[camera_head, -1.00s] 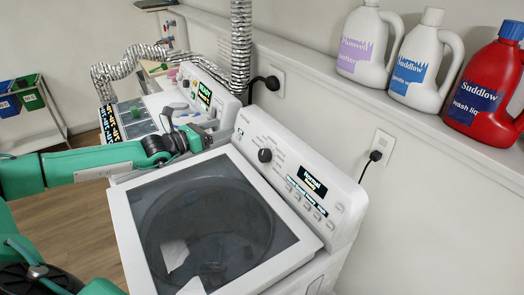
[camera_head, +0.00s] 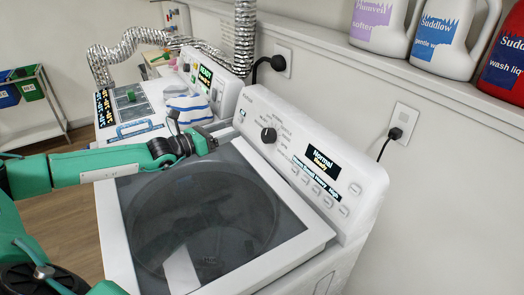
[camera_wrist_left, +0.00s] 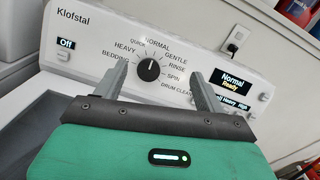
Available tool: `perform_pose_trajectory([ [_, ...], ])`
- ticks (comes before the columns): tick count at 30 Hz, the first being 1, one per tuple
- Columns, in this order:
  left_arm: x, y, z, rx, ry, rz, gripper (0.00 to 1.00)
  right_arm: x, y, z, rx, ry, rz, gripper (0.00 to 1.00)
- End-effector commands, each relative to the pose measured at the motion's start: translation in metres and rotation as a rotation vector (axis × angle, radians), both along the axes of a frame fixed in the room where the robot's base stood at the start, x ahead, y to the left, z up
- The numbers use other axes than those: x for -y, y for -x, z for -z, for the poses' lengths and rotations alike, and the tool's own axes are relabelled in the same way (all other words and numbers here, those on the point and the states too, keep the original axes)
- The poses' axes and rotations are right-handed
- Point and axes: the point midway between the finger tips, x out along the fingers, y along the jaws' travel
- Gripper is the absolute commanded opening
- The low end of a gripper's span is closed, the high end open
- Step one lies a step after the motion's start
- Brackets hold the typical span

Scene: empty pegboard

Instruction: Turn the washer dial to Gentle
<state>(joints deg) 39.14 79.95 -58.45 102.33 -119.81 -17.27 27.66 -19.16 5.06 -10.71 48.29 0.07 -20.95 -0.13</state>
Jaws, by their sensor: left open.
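The washer (camera_head: 120,250) has a white sloped control panel with a black round dial (camera_head: 268,135). The dial also shows in the left wrist view (camera_wrist_left: 149,70), its white mark pointing up toward NORMAL; GENTLE is printed just to the right of that. The washer display (camera_head: 318,162) reads Normal and Ready. My left gripper (camera_head: 220,138) is open and empty, to the left of the dial and apart from it, over the lid's rear left area. In the left wrist view its two fingers (camera_wrist_left: 158,74) straddle the dial's outline. My right gripper is not in view.
A second machine (camera_head: 215,90) with a lit panel and a striped cloth (camera_head: 190,105) on it stands behind at the left. Detergent bottles (camera_head: 448,35) stand on a wall ledge at the right. A plug and cord (camera_head: 393,134) hang on the wall. Space before the dial looks clear.

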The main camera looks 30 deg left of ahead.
Motion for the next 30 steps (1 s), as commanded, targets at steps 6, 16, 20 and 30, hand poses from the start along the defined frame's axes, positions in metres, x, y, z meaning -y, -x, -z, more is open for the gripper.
perform_pose_trajectory([
  [6,0.0,0.0,0.056,0.0,0.0,0.0,0.72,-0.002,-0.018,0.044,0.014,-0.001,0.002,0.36],
  [16,0.001,-0.002,0.075,0.001,0.0,0.0,0.72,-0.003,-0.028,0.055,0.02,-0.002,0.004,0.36],
  [20,0.005,-0.01,0.072,0.003,0.001,0.0,0.72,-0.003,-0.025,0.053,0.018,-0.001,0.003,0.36],
  [30,0.03,-0.058,0.071,0.002,0.002,0.0,0.72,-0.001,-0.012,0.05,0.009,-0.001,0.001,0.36],
])
